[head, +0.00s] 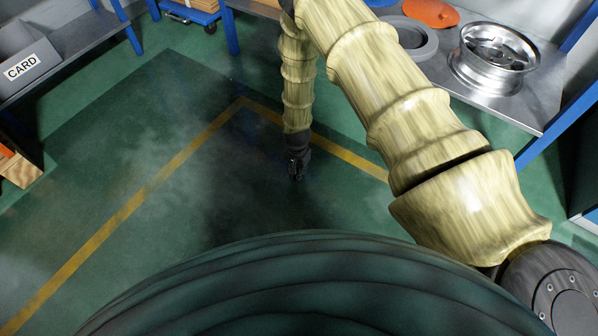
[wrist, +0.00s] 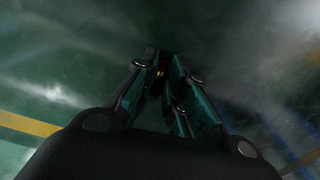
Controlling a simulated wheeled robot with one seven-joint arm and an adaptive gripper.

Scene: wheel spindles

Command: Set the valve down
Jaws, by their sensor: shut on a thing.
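My gripper (head: 297,172) hangs from my arm, pointing down over the green floor in the middle of the head view. In the wrist view my gripper (wrist: 161,75) has its fingers close together, with a thin dark gap between them. A tiny brass-coloured spot, apparently the valve (wrist: 160,72), shows between the fingertips. The fingers are shut on it and hide most of it. The valve cannot be made out in the head view.
A grey bench (head: 545,100) at the upper right holds a silver wheel rim (head: 494,60), a grey ring (head: 412,45) and an orange disc (head: 430,12). A bin marked CARD (head: 25,68) sits on a left bench. Yellow-lined floor (head: 130,205) is clear.

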